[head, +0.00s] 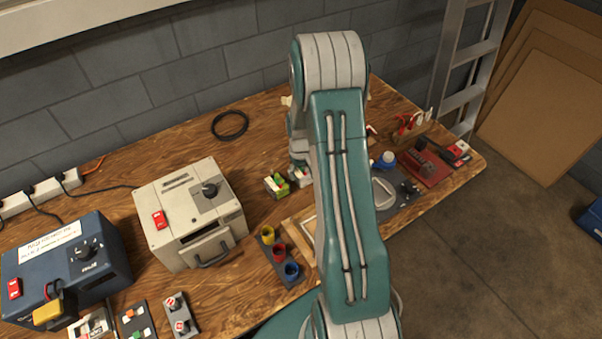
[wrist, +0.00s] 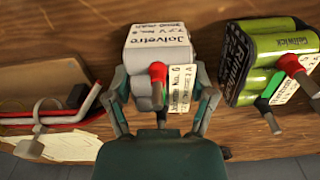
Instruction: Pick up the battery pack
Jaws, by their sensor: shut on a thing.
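A white battery pack (wrist: 160,55) with printed lettering, a paper tag and a red-tipped lead is in the middle of the wrist view. My gripper (wrist: 163,98) is shut on it, one finger on each side. A green battery pack (wrist: 265,60) with a black label and red and green connectors lies just right of it, apart from the fingers. In the head view the green pack (head: 277,186) is on the wooden bench, left of my gripper (head: 300,178). My arm covers part of the bench there, and I cannot tell whether the white pack touches the wood.
A beige charger box (head: 190,213) and a dark blue box (head: 65,265) stand at left. Yellow, red and blue cups (head: 279,253) are in front. A black cable ring (head: 230,125) lies near the wall. A red tool tray (head: 430,165) is at right.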

